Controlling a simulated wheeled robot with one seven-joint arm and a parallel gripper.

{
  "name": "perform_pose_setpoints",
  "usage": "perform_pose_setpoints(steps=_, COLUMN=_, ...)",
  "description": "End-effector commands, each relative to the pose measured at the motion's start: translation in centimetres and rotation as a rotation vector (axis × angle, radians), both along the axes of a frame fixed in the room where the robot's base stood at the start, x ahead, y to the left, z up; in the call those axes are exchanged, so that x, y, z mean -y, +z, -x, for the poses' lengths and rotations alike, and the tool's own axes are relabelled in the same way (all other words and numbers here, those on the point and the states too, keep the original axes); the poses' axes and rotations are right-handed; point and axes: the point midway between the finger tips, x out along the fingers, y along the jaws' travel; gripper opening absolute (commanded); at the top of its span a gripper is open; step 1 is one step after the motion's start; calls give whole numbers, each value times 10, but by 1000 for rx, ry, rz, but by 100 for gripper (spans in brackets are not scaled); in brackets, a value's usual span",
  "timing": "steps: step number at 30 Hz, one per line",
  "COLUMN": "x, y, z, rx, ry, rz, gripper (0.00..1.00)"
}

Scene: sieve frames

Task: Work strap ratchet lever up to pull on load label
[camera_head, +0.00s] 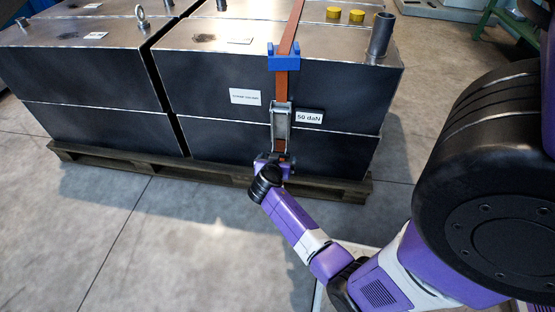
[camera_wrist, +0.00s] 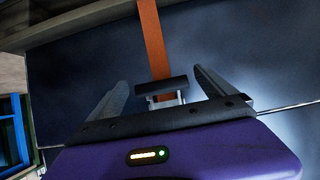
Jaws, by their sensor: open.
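An orange strap (camera_head: 290,30) runs over the dark box and down its front face. The metal ratchet (camera_head: 281,120) hangs on the strap against that face, beside a white label reading "50 daN" (camera_head: 309,117). My gripper (camera_head: 275,160) is at the ratchet's lower end, its fingers hard to make out there. In the wrist view my gripper (camera_wrist: 160,78) is open, one finger on each side of the strap (camera_wrist: 152,40). A dark crossbar (camera_wrist: 161,86) on metal side pieces, apparently the lever's end, sits between the fingers, with gaps on both sides. My gripper's body hides what lies below.
The dark boxes stand stacked on a wooden pallet (camera_head: 100,162). A blue corner protector (camera_head: 284,62) holds the strap at the top edge. Yellow caps (camera_head: 333,13) and a pipe stub (camera_head: 381,35) rise from the box top. The floor (camera_head: 180,240) in front is clear.

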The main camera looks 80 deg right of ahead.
Motion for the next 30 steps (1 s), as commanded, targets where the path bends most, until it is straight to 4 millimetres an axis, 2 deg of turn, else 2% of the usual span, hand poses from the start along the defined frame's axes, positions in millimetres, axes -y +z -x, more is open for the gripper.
perform_pose_setpoints(steps=5, x=-7, y=7, z=0, rx=0, ry=2, rz=2, gripper=95)
perform_pose_setpoints(steps=18, x=-61, y=38, z=4, rx=-1, ry=3, rz=0, gripper=95)
perform_pose_setpoints(steps=30, x=-67, y=39, z=5, rx=0, ry=0, rz=-1, gripper=95)
